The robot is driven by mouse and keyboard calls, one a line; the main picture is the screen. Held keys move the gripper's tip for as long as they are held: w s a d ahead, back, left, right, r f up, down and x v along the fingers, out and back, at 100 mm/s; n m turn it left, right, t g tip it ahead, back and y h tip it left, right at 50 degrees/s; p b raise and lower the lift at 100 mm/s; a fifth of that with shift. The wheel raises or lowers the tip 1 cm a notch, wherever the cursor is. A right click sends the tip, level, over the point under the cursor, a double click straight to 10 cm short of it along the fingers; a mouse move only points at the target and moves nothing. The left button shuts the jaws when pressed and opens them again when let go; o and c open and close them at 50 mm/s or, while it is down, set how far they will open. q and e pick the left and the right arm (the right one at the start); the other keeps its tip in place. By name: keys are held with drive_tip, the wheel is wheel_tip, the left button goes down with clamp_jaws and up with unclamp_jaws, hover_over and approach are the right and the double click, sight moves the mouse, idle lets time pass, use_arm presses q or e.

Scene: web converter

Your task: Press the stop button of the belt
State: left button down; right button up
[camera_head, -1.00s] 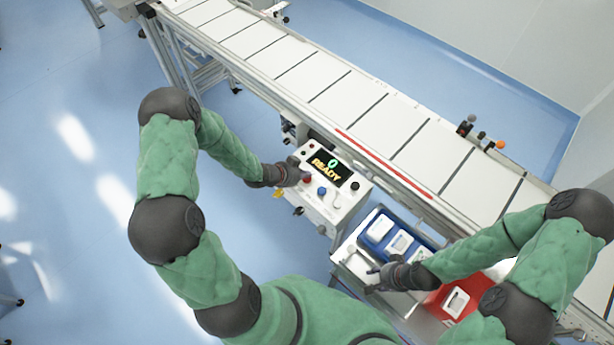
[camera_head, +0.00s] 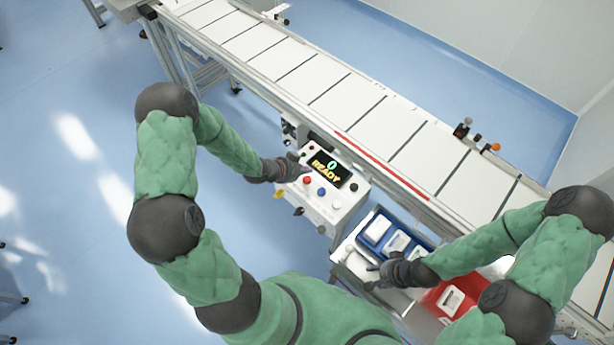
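The control box (camera_head: 335,212) of the belt is white and stands beside the conveyor. Its screen (camera_head: 328,168) reads "0 READY". A red button (camera_head: 307,180), a blue button (camera_head: 321,192) and a white button (camera_head: 336,205) sit in a row below the screen. A black knob (camera_head: 353,187) is at its right. My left gripper (camera_head: 294,168) is at the box's upper left, just left of the red button, which shows uncovered. My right gripper (camera_head: 374,280) is over the cart beside the blue bin. Both grippers are too small to tell whether they are open.
The conveyor belt (camera_head: 340,95) runs diagonally behind the box. A blue bin (camera_head: 374,229) with white items and a red bin (camera_head: 437,303) with a white item sit on a cart at the lower right.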

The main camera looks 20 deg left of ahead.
use_arm(q)
drive_tip(key=shift+r+p, duration=0.75)
drive_tip(key=shift+r, duration=0.5)
drive_tip(key=shift+f, duration=0.1)
